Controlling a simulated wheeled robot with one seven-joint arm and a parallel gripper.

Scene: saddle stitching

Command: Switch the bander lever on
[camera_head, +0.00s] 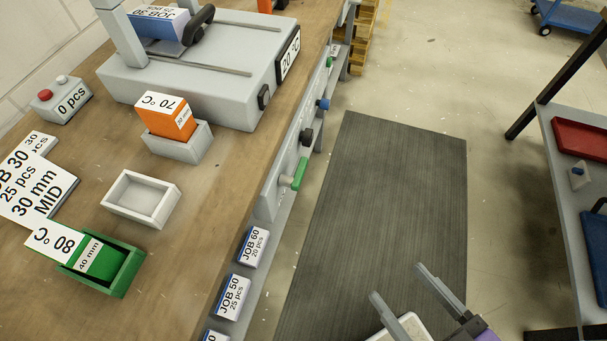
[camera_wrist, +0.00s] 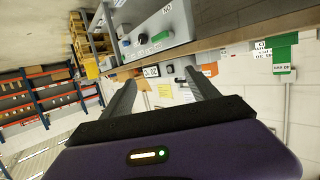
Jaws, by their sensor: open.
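A grey machine (camera_head: 185,75) with a 20 °C display (camera_head: 290,52) stands on the wooden bench; I take it to be the bander. A black handle (camera_head: 198,24) sits on its top, and a small black part (camera_head: 263,97) on its end. Along the bench front a grey panel carries a green lever (camera_head: 300,174), a black knob (camera_head: 306,137) and a blue knob (camera_head: 323,104). No label tells which is the bander lever. The green lever also shows in the wrist view (camera_wrist: 160,37). My gripper (camera_head: 398,281) is open and empty over the floor, right of the bench, apart from the levers.
The bench holds an orange block (camera_head: 168,115) in a grey holder, an empty white tray (camera_head: 141,199), a green tray (camera_head: 128,270) and a red-button box (camera_head: 62,98). A dark mat (camera_head: 390,190) covers the aisle. A shelf (camera_head: 563,150) with trays stands right.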

